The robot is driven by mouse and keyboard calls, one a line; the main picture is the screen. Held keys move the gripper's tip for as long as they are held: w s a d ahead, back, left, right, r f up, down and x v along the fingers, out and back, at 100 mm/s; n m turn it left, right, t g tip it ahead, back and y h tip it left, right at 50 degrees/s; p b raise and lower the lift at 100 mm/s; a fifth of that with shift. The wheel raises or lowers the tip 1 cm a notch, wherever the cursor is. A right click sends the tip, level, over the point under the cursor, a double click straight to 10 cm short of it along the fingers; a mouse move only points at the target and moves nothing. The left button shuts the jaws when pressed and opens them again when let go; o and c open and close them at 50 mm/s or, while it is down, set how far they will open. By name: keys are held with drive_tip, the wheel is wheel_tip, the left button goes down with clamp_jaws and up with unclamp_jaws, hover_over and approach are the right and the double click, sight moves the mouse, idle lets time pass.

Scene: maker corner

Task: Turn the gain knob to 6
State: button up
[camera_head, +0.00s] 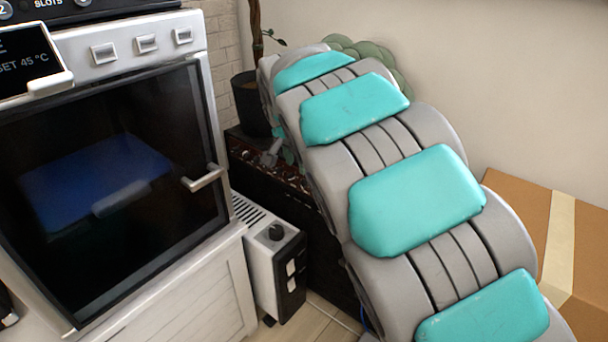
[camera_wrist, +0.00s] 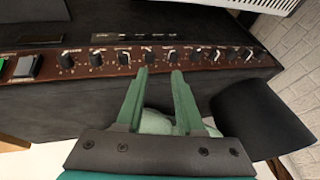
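A dark amplifier with a reddish-brown control panel (camera_wrist: 110,60) runs across the upper part of the wrist view. Several black knobs with pale pointer marks sit in a row on it. Their labels are too small to read, so I cannot tell which is the gain knob. My gripper (camera_wrist: 160,72) has two green fingers, apart and with nothing visible held between them. Their tips are at the panel's lower edge, just below two middle knobs, one of them this knob (camera_wrist: 150,57). I cannot tell whether they touch. In the head view my arm hides much of the amplifier (camera_head: 300,215).
A dark plant pot (camera_head: 250,103) stands behind the amplifier. A white heater (camera_head: 262,250) and a white oven-like cabinet (camera_head: 110,180) are to its left. A cardboard box (camera_head: 520,215) is at the right. Rocker switches (camera_wrist: 25,67) are at the panel's left end.

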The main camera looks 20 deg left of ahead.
sight(289, 177)
drive_tip(key=shift+y, duration=0.3)
drive_tip(key=w+a+f, duration=0.1)
drive_tip(key=f, duration=0.1)
drive_tip(key=w+a+f, duration=0.1)
drive_tip(key=f, duration=0.1)
drive_tip(key=w+a+f, duration=0.1)
drive_tip(key=w+f, duration=0.1)
drive_tip(key=shift+a+f, duration=0.1)
drive_tip(key=shift+f, duration=0.3)
drive_tip(key=shift+s, duration=0.1)
drive_tip(key=shift+c, duration=0.3)
clamp_jaws()
